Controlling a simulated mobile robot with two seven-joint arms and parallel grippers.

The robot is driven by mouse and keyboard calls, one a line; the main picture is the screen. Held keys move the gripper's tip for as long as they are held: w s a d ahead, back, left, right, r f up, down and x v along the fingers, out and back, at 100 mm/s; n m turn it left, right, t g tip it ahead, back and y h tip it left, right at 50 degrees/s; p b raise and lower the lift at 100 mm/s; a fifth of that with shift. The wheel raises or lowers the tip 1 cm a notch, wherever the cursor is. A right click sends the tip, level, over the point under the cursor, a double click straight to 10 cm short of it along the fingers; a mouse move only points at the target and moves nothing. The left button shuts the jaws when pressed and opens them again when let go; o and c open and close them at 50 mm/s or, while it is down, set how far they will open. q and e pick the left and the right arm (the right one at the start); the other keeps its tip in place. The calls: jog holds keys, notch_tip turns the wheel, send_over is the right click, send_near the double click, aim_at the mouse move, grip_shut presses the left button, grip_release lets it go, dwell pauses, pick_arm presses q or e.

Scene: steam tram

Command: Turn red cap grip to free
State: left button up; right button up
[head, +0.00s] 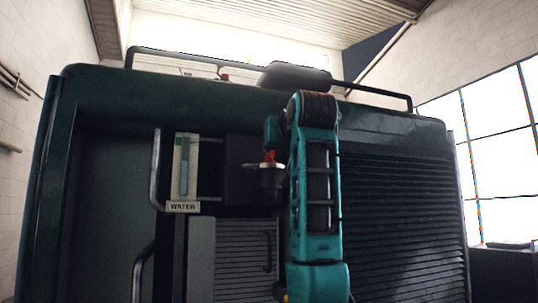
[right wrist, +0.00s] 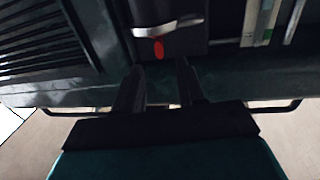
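The red cap grip (head: 270,156) shows as a small red piece on a round metal cap (head: 264,167) at the tram's dark end wall, partly hidden by my right arm. In the right wrist view the red cap grip (right wrist: 158,48) hangs at the edge of the shiny metal cap (right wrist: 168,26). My right gripper (right wrist: 161,66) is open, its two dark fingers apart and pointing toward the red grip, which appears between and just beyond the tips. I see no contact. In the head view my right arm hides that gripper's fingers. My left gripper is not in view.
A water gauge (head: 185,168) with a "WATER" label stands left of the cap. Metal handrails (head: 155,170) stick out beside it. A dark box (head: 244,182) is behind the cap. Slatted panels (head: 400,220) lie right. A rail (head: 190,56) runs along the top.

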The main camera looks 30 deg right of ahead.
aim_at(270, 161)
jog(key=p+x, duration=0.3)
jog(key=x, duration=0.7)
jog(key=shift+w, duration=0.15)
jog(key=shift+d, duration=0.1)
jog(key=shift+c, duration=0.4)
grip_shut()
